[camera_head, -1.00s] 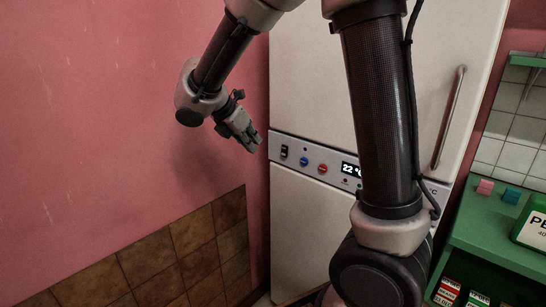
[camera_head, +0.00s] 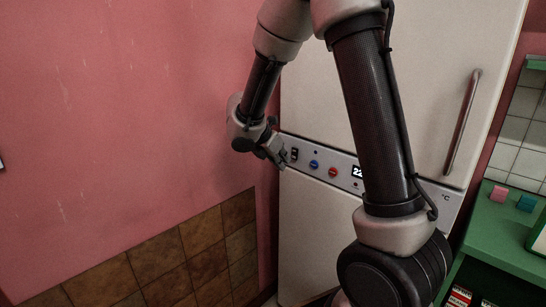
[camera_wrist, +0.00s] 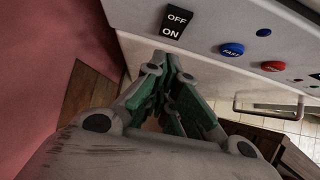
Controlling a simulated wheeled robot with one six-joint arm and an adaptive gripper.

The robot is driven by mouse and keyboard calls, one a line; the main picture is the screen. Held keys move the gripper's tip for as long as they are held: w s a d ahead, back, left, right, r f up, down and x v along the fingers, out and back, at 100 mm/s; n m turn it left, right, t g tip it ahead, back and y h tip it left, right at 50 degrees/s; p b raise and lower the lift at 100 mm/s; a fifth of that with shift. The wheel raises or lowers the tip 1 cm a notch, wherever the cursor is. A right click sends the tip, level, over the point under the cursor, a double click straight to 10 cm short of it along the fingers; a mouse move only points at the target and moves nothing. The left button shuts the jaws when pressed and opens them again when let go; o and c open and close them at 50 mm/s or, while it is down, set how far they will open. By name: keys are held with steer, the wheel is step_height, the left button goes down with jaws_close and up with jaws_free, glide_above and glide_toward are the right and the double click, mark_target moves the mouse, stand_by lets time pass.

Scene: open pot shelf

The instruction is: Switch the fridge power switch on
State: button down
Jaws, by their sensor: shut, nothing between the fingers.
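The fridge power switch (camera_head: 295,154) is a black rocker at the left end of the grey control panel on the white fridge (camera_head: 320,215). In the wrist view the switch (camera_wrist: 174,21) reads OFF above and ON below. Which side is pressed in is unclear. My gripper (camera_head: 281,160) is shut and empty, close beside the switch's left side in the head view. In the wrist view its green-padded fingertips (camera_wrist: 168,62) are just below the ON end. I cannot tell whether they touch.
A blue button (camera_wrist: 232,50) and a red button (camera_wrist: 273,66) sit right of the switch. A vertical handle (camera_head: 462,122) is on the fridge's upper door. The pink wall (camera_head: 120,100) is close on the left. A green shelf (camera_head: 500,236) stands at right.

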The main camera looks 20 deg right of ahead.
mark_target(294, 154)
steer(key=shift+w+d+f, duration=0.1)
steer(key=shift+w+d, duration=0.15)
steer(key=shift+d, duration=0.25)
steer(key=shift+w+d, duration=0.2)
steer(key=shift+d, duration=0.25)
steer(key=shift+w+d+f, duration=0.1)
steer(key=shift+d+f, duration=0.05)
steer(key=shift+d, duration=0.1)
steer(key=shift+r, duration=0.85)
